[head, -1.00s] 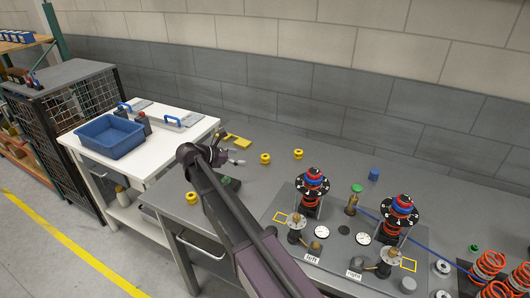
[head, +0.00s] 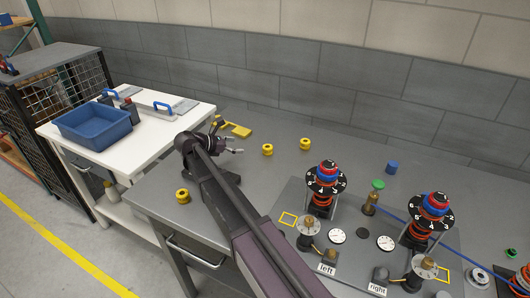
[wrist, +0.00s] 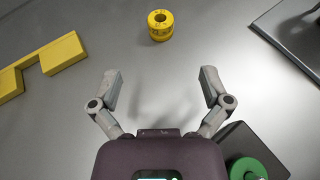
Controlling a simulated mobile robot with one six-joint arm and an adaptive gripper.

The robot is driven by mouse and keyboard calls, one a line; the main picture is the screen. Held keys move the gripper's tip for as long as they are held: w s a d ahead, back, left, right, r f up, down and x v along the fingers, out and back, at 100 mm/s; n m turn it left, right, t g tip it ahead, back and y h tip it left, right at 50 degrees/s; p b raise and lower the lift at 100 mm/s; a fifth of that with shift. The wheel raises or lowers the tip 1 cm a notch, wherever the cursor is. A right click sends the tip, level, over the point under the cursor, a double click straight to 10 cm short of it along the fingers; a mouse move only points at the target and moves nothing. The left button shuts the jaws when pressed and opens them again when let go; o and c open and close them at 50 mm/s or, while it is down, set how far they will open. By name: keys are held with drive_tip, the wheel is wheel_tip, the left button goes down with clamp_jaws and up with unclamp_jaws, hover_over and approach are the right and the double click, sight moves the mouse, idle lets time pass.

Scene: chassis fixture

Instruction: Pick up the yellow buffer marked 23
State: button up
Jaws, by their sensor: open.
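Three yellow buffers stand on the grey bench in the head view: one (head: 267,150) just right of my gripper, one (head: 305,143) farther right, and one (head: 182,195) near the front left edge. Their numbers are too small to read there. My gripper (head: 236,146) is open and empty, low over the bench. In the wrist view, one yellow ring-shaped buffer (wrist: 160,24) stands ahead of the spread fingers (wrist: 160,85), centred between them and apart from them. It has dark marks that I cannot read for certain.
A yellow bracket (wrist: 42,66) lies left of the fingers in the wrist view. A green round piece (wrist: 246,170) on a dark block is close at lower right. A fixture plate (head: 287,238) with spring towers is right of my arm. A blue bin (head: 94,128) stands on the white table.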

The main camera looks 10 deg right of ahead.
sight(265, 147)
drive_tip(key=shift+w+f, duration=0.15)
drive_tip(key=shift+f, duration=0.05)
drive_tip(key=shift+d, duration=0.1)
drive_tip(key=shift+r, duration=0.1)
drive_tip(key=b+x, duration=0.3)
drive_tip(key=x, duration=0.4)
drive_tip(key=shift+w+d+f, duration=0.1)
drive_tip(key=shift+d+f, duration=0.3)
drive_tip(key=shift+d, duration=0.2)
